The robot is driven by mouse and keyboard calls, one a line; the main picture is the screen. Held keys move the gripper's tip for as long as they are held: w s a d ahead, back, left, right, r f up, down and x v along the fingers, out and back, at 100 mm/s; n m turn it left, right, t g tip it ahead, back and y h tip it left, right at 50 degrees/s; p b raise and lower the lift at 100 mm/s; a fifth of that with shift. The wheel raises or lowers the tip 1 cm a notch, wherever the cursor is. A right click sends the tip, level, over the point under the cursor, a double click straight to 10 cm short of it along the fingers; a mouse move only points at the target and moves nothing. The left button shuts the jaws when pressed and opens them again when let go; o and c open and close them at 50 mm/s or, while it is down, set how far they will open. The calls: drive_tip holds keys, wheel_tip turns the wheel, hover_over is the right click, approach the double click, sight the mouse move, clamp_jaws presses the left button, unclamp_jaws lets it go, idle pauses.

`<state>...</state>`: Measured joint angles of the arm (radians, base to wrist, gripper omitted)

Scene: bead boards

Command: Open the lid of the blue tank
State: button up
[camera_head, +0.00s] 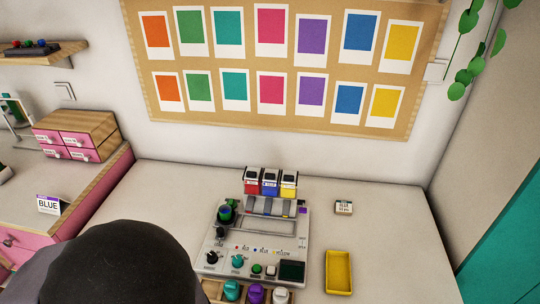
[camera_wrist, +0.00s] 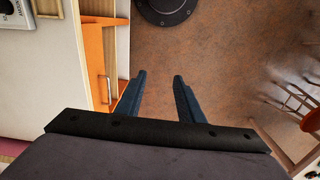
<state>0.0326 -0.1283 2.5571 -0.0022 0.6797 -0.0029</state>
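The blue tank (camera_head: 270,188) stands between a red tank (camera_head: 251,187) and a yellow tank (camera_head: 289,189) at the back of a grey machine (camera_head: 246,242) in the head view. Dark tops show on all three tanks; the blue one's lid looks closed, though it is small. My gripper (camera_wrist: 162,90) shows in the wrist view with its two fingers apart and nothing between them. It points down past the table edge over a brown floor, away from the tanks. In the head view a dark part of my arm fills the lower left, and the fingers are out of sight there.
A green cup-like part (camera_head: 225,214) and several knobs are on the machine. A yellow tray (camera_head: 338,271) and a small labelled box (camera_head: 343,207) lie to its right. A card reading BLUE (camera_head: 49,204) stands at left. The table behind the machine's left side is clear.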

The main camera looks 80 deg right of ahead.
drive_tip(key=w+d+r+m+t+h+p, duration=0.1)
drive_tip(key=w+d+r+m+t+p, duration=0.2)
drive_tip(key=w+d+r+p, duration=0.4)
drive_tip(key=s+d+f+m+t+h+b, duration=0.1)
drive_tip(key=d+f+m+h+b, duration=0.3)
drive_tip(key=d, duration=0.6)
drive_tip(key=s+d+m+t+h+b, duration=0.1)
drive_tip(key=d+b, duration=0.4)
drive_tip(key=d, duration=0.5)
drive_tip(key=s+d+f+m+t+h+b, duration=0.1)
drive_tip(key=s+d+f+m+h+b, duration=0.3)
drive_tip(key=d, duration=0.6)
drive_tip(key=m+g+h+b, duration=0.6)
drive_tip(key=h+b, duration=0.2)
drive_tip(key=b, duration=0.3)
approach(270, 176)
drive_tip(key=d, duration=0.4)
drive_tip(key=shift+w+d+p, duration=0.15)
drive_tip(key=shift+d+p, duration=0.9)
drive_tip(key=shift+d, duration=2.4)
